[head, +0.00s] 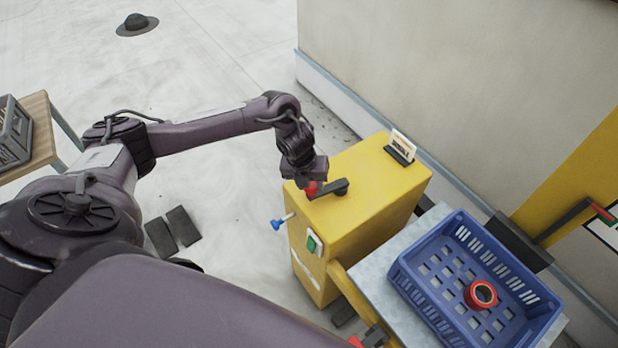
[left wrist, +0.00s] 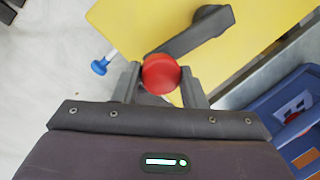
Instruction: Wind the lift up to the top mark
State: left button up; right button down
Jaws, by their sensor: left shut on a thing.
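A yellow winch box (head: 365,190) stands in the middle of the head view with a black crank arm (head: 334,188) on its top. The crank has a red knob (head: 310,189), also seen in the left wrist view (left wrist: 161,74). My left gripper (head: 308,183) is shut on the red knob, with one finger on each side of it. The lift's grey platform (head: 372,284) carries a blue crate (head: 420,287). At the right edge, a dark bar with a red and green tip (head: 603,213) is beside a white plate (head: 600,234); its markings are unclear. My right gripper is not in view.
A red ring-shaped roll (head: 481,295) lies in the crate. The box front has a green switch (head: 314,243) and a blue-ended lever (head: 277,224). A small card (head: 402,147) stands on top. A wall is behind; open floor is at left.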

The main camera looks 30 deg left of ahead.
pick_arm(q)
jog(key=shift+s+d+f, duration=0.15)
jog(key=shift+s+d, duration=0.1)
jog(key=shift+s+d+p, duration=0.3)
jog(key=shift+d+p, duration=0.1)
jog(key=shift+d, duration=0.2)
jog(key=shift+s+d, duration=0.1)
jog(key=shift+d, duration=0.2)
